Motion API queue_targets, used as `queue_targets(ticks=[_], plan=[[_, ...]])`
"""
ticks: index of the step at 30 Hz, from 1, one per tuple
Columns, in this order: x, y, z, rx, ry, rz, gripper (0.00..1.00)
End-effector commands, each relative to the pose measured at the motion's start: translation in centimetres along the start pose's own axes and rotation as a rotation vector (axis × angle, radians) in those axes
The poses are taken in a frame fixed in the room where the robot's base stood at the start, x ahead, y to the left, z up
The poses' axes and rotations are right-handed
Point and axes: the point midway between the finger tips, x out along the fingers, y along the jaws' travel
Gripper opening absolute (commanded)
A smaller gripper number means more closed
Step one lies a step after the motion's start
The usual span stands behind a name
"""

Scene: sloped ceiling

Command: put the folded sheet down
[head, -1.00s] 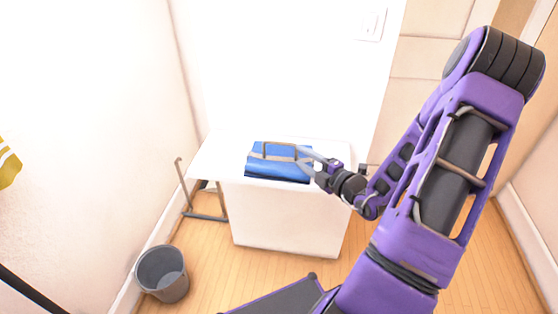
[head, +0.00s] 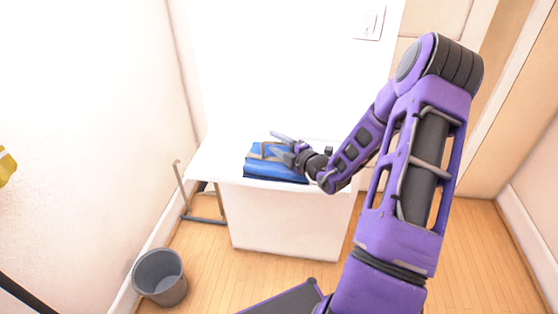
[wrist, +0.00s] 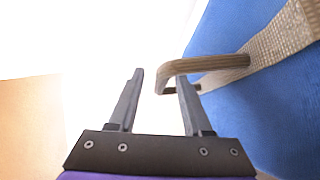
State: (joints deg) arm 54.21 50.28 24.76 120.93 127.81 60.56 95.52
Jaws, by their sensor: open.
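The folded sheet (head: 262,171) is a blue bundle with a beige band and a brown handle, lying on the white table (head: 222,160) near its front edge. In the wrist view the sheet (wrist: 222,105) fills the right side, with the handle (wrist: 205,64) standing out from the band (wrist: 290,45). My gripper (head: 268,146) is over the sheet in the head view and hides part of it.
A grey bin (head: 160,277) stands on the wood floor at the left wall. A thin metal frame (head: 203,217) is beside the table's left side. A white wall rises behind the table. The tabletop left of the sheet is bare.

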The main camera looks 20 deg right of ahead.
Motion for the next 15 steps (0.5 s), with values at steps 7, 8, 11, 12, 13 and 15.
queue_targets(ticks=[7,8,11,12,13,15], plan=[[-0.07,0.02,0.01,0.0,0.0,0.0,0.24],[-0.07,0.02,0.01,0.0,0.0,0.0,0.19],[-0.08,0.02,0.01,-0.001,0.0,0.0,0.01],[-0.08,0.02,0.01,-0.001,0.0,0.0,0.0],[-0.09,0.02,0.01,-0.001,0.0,0.0,0.0],[-0.09,0.01,0.01,-0.001,0.0,0.0,0.0]])
